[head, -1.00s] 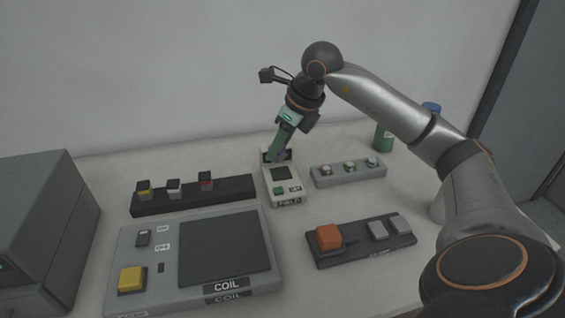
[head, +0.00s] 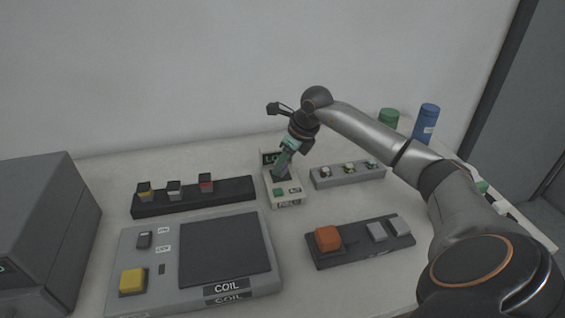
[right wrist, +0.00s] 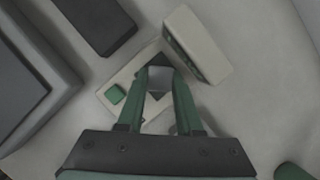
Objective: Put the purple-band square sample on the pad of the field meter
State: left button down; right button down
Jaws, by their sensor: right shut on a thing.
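The field meter (head: 285,200) is a small pale box with a green button, a dark pad area and an upright display at its back. My right gripper (head: 281,174) points down over the pad area, with green fingers. In the right wrist view the gripper (right wrist: 160,76) is shut on a small grey square sample (right wrist: 159,74), just over or on the meter's dark pad (right wrist: 157,92). I cannot tell whether the sample touches the pad. No purple band is visible on it. The meter also shows in the wrist view (right wrist: 117,78). My left gripper is not in view.
A dark rack (head: 195,197) holds samples with yellow, white and red bands. A grey rack (head: 347,174) with round pieces stands right of the meter. The coil unit (head: 140,245) lies in front. Bottles stand behind.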

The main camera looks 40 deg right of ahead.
jog(key=c, duration=0.6)
grip_release()
jog(key=shift+f, duration=0.1)
jog(key=shift+o, duration=0.2)
jog(key=v, duration=1.2)
